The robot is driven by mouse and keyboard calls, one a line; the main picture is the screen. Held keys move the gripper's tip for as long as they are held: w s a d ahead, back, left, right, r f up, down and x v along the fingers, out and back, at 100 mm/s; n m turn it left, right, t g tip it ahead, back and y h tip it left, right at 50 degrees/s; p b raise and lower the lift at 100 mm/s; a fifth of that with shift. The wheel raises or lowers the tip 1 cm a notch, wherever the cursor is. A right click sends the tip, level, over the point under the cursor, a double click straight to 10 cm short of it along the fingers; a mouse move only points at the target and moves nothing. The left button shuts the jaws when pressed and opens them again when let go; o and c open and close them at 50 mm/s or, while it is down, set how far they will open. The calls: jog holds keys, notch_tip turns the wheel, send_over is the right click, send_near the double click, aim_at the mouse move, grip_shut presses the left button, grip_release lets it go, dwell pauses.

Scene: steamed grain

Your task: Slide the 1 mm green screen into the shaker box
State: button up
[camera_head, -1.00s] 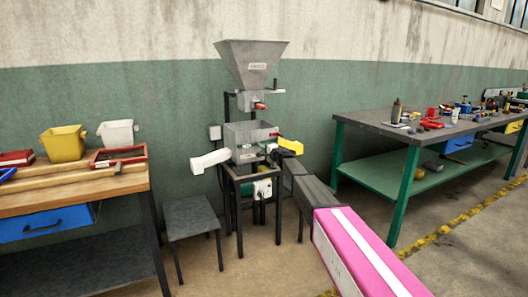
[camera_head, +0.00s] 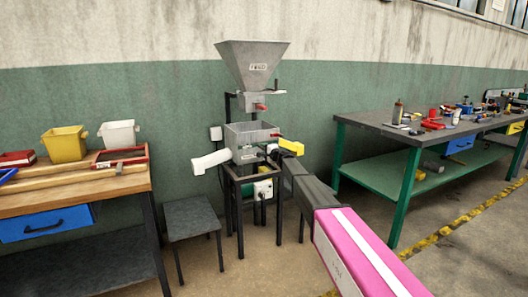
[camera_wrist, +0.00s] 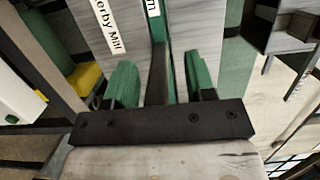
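The shaker box (camera_head: 250,133) is an open grey metal box on a dark stand under the hopper. In the wrist view its grey face with a "Mill" label (camera_wrist: 112,30) fills the upper part. A green strip with a white label ending in "m" (camera_wrist: 152,8) runs along that face; it looks like the front of the green screen. A dark grey bar like a handle (camera_wrist: 158,72) stands out from it. My gripper (camera_wrist: 160,82) has its two green fingers apart, one on each side of the bar, with gaps visible. How deep the screen sits is hidden.
A grey hopper (camera_head: 252,65) hangs above the box. A grey stool (camera_head: 193,219) stands front left. Workbenches flank both sides.

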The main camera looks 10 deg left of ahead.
jog(key=shift+d, duration=0.1)
jog(key=s+d+f+n+g+h, duration=0.3)
jog(key=s+d+f, duration=0.5)
jog(key=s, duration=1)
jog(key=s+d+f+n+g+h, duration=0.2)
jog(key=s+d+f+g+h, duration=0.3)
jog(key=s+d, duration=1.2)
jog(key=s+d+f+n+g+h, duration=0.3)
jog(key=s+d+f, duration=0.8)
jog(key=s, duration=1)
jog(key=shift+d+n+g+h, duration=0.3)
jog(key=shift+d+g+h, duration=0.5)
jog(key=shift+d+h, duration=0.3)
